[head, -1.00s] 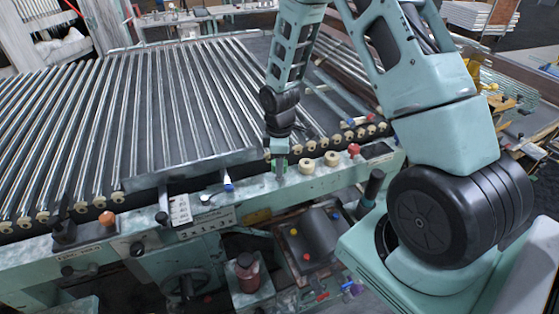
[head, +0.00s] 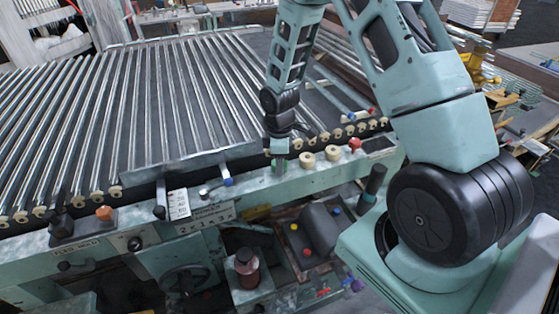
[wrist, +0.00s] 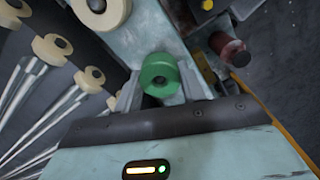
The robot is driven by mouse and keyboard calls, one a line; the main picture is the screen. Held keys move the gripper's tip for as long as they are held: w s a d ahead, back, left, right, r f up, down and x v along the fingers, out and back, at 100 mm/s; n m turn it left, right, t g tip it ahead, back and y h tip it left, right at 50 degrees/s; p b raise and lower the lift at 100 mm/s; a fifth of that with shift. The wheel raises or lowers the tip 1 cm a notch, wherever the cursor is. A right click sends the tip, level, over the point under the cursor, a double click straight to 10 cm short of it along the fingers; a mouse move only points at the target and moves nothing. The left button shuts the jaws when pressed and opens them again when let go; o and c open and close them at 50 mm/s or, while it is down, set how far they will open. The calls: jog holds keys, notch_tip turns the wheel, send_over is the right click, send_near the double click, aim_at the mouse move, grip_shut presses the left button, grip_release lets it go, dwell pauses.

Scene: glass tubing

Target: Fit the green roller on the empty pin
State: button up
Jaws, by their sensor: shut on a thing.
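The green roller (wrist: 160,76) is a short, thick ring with a dark centre hole. It sits between the two fingertips of my gripper (wrist: 158,88), which is shut on it. In the head view my gripper (head: 279,163) points down over the pale green front rail, left of two cream rollers (head: 306,160), with a little green showing between the fingers. I cannot make out the empty pin in either view; the gripper and roller may hide it. I cannot tell whether the roller touches the rail or a pin.
A red knob (head: 355,145) stands right of the cream rollers. A blue-tipped lever (head: 227,182) lies on the rail left of my gripper. Behind is a bed of long metal bars (head: 150,100) with cream end rollers. A dark red bottle (head: 246,262) stands below the rail.

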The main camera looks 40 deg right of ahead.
jog(key=shift+f+b, duration=0.3)
jog(key=shift+f, duration=0.15)
jog(key=o, duration=1)
jog(key=shift+o, duration=0.2)
jog(key=shift+w+r, duration=0.1)
jog(key=shift+r, duration=0.05)
jog(key=shift+r, duration=0.2)
notch_tip(320, 180, up, 17)
jog(key=b, duration=0.1)
jog(key=shift+s+b, duration=0.2)
jog(key=shift+b, duration=0.2)
jog(key=shift+f, duration=0.15)
